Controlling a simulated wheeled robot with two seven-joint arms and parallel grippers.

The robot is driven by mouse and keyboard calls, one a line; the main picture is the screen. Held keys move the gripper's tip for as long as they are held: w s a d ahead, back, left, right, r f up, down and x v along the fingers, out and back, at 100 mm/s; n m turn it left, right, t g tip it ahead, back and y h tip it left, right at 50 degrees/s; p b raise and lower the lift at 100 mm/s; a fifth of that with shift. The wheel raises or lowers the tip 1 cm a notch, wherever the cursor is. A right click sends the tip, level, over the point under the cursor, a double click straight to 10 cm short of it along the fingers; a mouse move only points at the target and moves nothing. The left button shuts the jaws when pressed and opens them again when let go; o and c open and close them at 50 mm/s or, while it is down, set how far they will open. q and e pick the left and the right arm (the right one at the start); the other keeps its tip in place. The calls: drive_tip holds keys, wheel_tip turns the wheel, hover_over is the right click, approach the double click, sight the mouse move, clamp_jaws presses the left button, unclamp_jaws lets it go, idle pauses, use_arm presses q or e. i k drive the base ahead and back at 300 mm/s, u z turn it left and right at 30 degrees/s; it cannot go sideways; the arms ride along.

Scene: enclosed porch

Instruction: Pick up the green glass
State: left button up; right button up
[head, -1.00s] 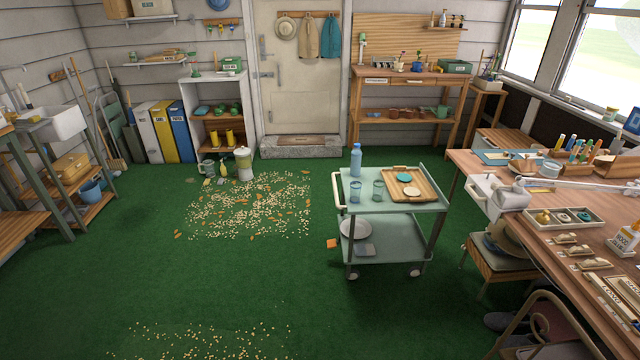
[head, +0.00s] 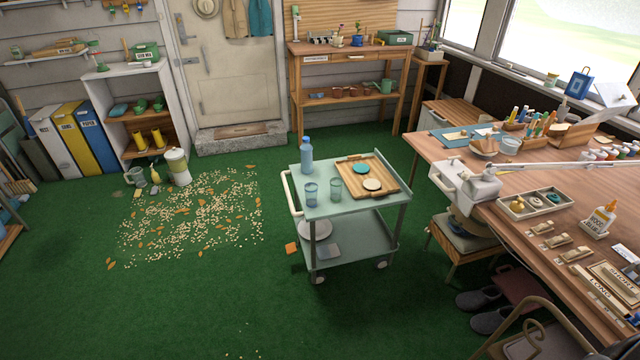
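Two clear glasses stand upright on the top shelf of a pale green trolley (head: 322,210). The right one, the green glass (head: 335,190), looks greenish. The left one, a blue-tinted glass (head: 311,195), stands close beside it near the trolley's front left corner. A blue bottle (head: 306,156) stands behind them. A wooden tray (head: 379,163) with a teal disc and a cream disc lies to their right. Neither of my grippers is in view.
Spilled seed (head: 195,215) covers the floor left of the trolley. A long wooden workbench (head: 490,180) with many items and a chair (head: 460,238) stand to the right. Green carpet (head: 200,310) is clear in front. An orange object (head: 291,248) lies beside the trolley.

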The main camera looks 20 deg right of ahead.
sight(336, 183)
drive_tip(key=z, duration=0.25)
drive_tip(key=i, duration=0.75)
drive_tip(key=z, duration=1.15)
drive_tip(key=i, duration=0.5)
drive_tip(key=z, duration=0.55)
